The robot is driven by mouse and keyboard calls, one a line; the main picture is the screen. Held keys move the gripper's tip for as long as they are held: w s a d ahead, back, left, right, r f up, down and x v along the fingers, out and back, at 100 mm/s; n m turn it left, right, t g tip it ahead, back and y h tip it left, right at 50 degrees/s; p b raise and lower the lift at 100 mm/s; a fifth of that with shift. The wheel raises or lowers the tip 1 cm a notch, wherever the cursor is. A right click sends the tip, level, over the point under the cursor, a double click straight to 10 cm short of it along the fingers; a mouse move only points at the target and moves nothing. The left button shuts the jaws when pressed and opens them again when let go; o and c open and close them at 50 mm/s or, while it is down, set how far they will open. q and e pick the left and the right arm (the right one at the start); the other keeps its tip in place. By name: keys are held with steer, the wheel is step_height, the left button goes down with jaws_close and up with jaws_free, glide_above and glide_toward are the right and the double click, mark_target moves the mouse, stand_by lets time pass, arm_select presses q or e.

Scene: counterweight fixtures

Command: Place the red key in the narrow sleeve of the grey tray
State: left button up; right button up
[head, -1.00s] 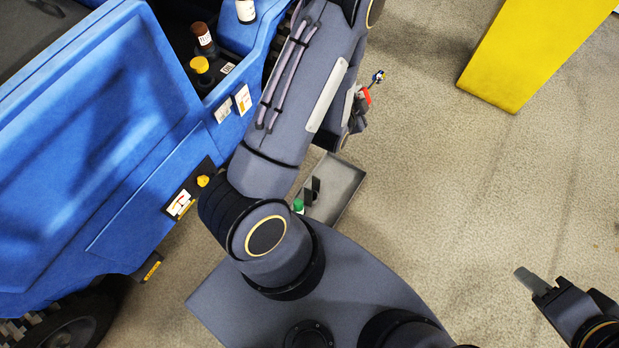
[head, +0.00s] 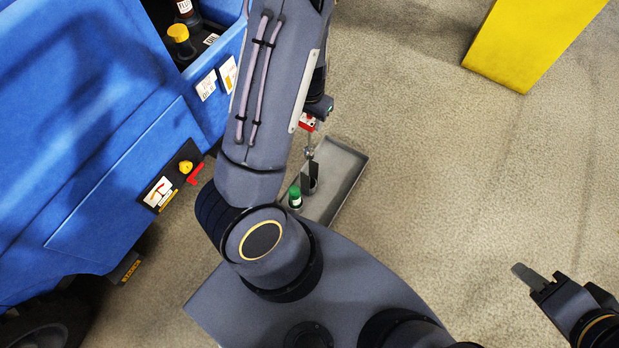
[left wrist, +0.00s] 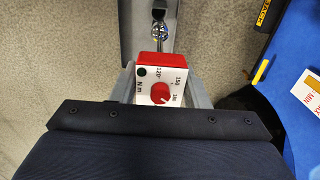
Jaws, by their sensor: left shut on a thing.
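The red key (head: 307,123) has a red body and a metal shaft. In the left wrist view the key (left wrist: 152,65) shows a white face with a red dial and "N m" marks. My left gripper (left wrist: 160,92) is shut on its body, one finger on each side. The grey tray (head: 354,180) lies below. A narrow dark sleeve (head: 310,184) stands in it, and the shaft's lower end appears at or just above the sleeve's top; I cannot tell if it is inside. My right gripper (head: 528,277) is away at lower right; its opening is unclear.
A green-capped bottle (head: 295,196) stands in the tray, close to the sleeve. A blue machine (head: 90,130) fills the left, with a yellow knob (head: 185,167) and a bin of bottles. A yellow block (head: 530,45) is at upper right. Open floor lies right of the tray.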

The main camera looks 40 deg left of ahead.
arm_select(q)
step_height(320, 180, down, 28)
steer(key=b, duration=1)
steer(key=shift+r+b, duration=0.1)
steer(key=shift+b, duration=0.3)
steer(key=shift+f, duration=0.2)
steer(key=o, duration=1.3)
steer(key=shift+s+r, duration=0.1)
steer(key=shift+c, duration=0.2)
